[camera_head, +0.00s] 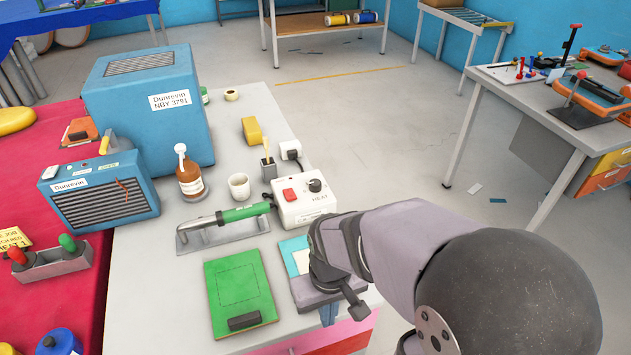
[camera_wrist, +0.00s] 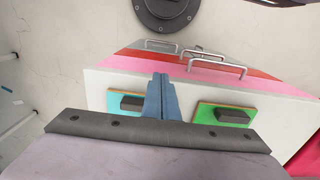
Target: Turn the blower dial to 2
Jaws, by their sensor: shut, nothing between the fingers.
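A white control box (camera_head: 305,201) with a red switch (camera_head: 290,195) and a black dial (camera_head: 315,185) stands on the grey bench; the lettering by the dial appears to read HEAT. I see no dial clearly marked for a blower, and the dial's pointer is too small to read. A large blue machine (camera_head: 150,105) and a smaller blue grilled unit (camera_head: 100,190) stand to the left. My gripper (camera_head: 329,314) is shut and empty near the bench's front edge, well below the dial in the head view. In the wrist view my gripper (camera_wrist: 160,80) has its fingers together; the dial is out of view.
A green board (camera_head: 238,285) and a cyan board (camera_head: 292,252) lie by my gripper. A green-handled tool (camera_head: 240,214) on a plate, a white cup (camera_head: 239,186) and a brown bottle (camera_head: 189,174) stand near the control box. Drawer handles (camera_wrist: 215,68) stick out below the bench front.

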